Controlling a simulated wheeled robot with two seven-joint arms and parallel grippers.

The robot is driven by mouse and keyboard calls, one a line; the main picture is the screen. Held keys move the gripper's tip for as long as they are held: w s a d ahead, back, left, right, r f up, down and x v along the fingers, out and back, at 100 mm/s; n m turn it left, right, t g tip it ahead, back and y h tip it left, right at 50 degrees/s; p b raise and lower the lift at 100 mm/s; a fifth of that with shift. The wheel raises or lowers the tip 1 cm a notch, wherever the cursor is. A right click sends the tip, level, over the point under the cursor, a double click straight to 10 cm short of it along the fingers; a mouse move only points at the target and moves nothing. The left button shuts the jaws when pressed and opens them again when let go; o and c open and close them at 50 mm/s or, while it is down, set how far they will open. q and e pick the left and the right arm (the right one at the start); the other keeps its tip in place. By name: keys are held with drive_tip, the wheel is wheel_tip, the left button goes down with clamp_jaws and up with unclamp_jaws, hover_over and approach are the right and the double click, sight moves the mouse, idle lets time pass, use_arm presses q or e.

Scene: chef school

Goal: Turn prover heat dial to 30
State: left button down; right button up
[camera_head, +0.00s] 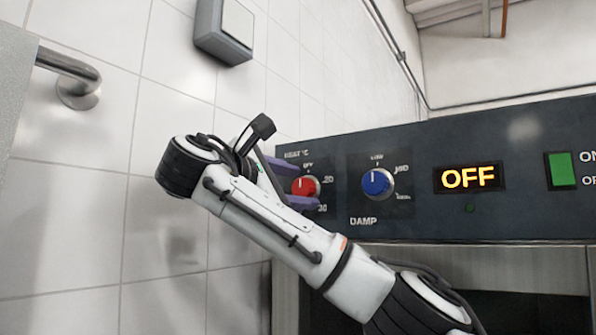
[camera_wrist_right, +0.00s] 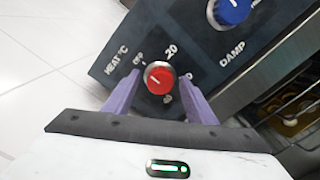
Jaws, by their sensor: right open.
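The red heat dial (camera_head: 306,187) is on the dark control panel at its left end, under the label HEAT °C. Its white mark points up, about toward OFF; 20 and 30 are printed to its right. My right gripper (camera_head: 297,184) reaches the dial from the left, with its purple fingers above and below it. In the right wrist view the red dial (camera_wrist_right: 159,78) sits between the two open fingers (camera_wrist_right: 160,84), with a gap visible on both sides. Contact cannot be told. My left gripper is not in view.
The blue damp dial (camera_head: 377,183) is close to the right of the red one. Further right are a lit display (camera_head: 469,177) reading OFF and a green switch (camera_head: 561,169). A white tiled wall (camera_head: 60,200) stands at left, with a metal handle (camera_head: 75,80) and a wall switch (camera_head: 228,30).

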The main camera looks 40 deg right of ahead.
drive_tip(key=shift+w+d+f, duration=0.1)
drive_tip(key=shift+w+d, duration=0.05)
drive_tip(key=shift+d, duration=0.1)
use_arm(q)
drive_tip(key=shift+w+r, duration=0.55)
use_arm(e)
drive_tip(key=shift+c, duration=0.2)
drive_tip(key=c, duration=0.7)
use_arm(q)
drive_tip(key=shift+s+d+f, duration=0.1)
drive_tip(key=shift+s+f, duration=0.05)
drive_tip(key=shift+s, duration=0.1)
use_arm(e)
drive_tip(key=shift+c, duration=0.2)
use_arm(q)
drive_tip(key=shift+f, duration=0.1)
